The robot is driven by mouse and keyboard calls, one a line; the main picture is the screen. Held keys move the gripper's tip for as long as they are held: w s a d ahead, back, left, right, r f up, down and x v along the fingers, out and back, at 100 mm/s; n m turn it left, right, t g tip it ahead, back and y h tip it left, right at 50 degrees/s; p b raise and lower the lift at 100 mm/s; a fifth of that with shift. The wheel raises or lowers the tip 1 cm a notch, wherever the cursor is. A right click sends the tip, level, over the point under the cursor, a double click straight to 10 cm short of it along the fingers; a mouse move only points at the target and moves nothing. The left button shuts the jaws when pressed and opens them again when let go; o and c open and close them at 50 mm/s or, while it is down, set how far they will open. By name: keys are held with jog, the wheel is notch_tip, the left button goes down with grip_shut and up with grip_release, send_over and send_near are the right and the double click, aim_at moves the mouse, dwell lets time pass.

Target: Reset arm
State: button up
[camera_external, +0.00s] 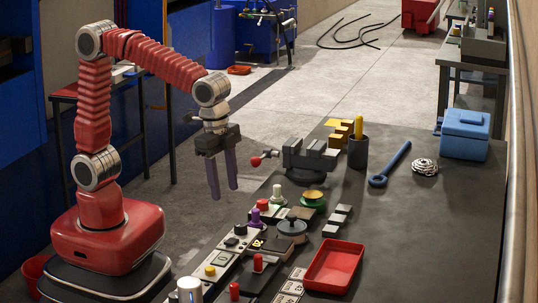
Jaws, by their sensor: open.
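My gripper (223,194) hangs at the end of my raised red arm, with its two long grey fingers pointing down. The fingers are apart and nothing is between them. In this view it shows against the floor, left of the dark bench (395,240) and above its row of controls. It is apart from everything on the bench.
A control panel (221,258) with several knobs and buttons lines the bench's left side. A vise (305,158) with a red-ended handle stands behind it. A red tray (334,267), dark cup (358,152), blue wrench (390,165) and blue box (465,134) are on the bench. Its right front is clear.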

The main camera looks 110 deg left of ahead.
jog(key=s+a+r+n+t, duration=0.1)
jog(key=s+a+t, duration=0.1)
jog(key=s, duration=0.7)
jog(key=s+a+r+n+t, duration=0.1)
jog(key=s+a+n+t, duration=0.1)
jog(key=s, duration=0.7)
jog(key=shift+a, duration=0.5)
jog(key=shift+w, duration=0.1)
jog(key=shift+c, duration=0.4)
